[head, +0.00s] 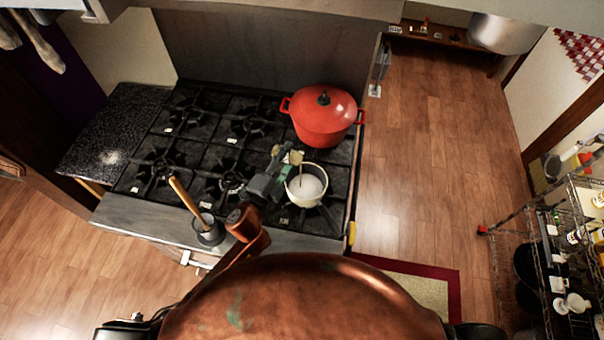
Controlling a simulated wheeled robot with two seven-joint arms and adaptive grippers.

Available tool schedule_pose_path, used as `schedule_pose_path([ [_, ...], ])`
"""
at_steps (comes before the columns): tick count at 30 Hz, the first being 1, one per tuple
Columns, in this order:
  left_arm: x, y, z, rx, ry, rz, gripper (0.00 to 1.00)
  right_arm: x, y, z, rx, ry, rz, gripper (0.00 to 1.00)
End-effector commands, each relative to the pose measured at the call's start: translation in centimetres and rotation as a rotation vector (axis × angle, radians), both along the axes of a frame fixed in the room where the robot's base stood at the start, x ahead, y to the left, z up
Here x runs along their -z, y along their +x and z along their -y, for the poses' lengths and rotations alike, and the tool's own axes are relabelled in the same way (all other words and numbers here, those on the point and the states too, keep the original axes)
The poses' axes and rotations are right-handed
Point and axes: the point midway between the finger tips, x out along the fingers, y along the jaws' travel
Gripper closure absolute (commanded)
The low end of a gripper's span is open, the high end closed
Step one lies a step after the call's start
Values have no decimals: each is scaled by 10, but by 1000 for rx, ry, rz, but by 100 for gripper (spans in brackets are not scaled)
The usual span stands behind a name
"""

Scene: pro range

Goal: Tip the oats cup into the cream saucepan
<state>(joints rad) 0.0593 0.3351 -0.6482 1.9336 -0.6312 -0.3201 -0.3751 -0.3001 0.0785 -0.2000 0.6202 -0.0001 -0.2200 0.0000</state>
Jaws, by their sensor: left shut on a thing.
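The cream saucepan (322,177) stands on the front right of the black stove, with pale white contents inside. My left gripper (284,164) is at the saucepan's left and upper-left rim. It is shut on a small tan and greenish thing (295,157), which I take for the oats cup. The cup is tilted beside the rim and mostly hidden by the gripper. A thin tan streak shows between it and the contents; I cannot tell whether it is falling oats. My right gripper is out of view.
A red lidded pot (323,118) stands just behind the saucepan. A dark vessel (209,232) with a wooden handle stands at the stove's front edge. The left burners (163,170) are clear. A wire shelf (560,225) with bottles is at the right, across open floor.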

Motion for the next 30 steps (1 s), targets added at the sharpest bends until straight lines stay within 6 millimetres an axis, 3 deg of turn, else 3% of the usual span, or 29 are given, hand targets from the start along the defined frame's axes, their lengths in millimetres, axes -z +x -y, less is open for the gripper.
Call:
schedule_pose_path([
  [30,-5,-5,9,0,97,51,89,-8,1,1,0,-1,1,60],
])
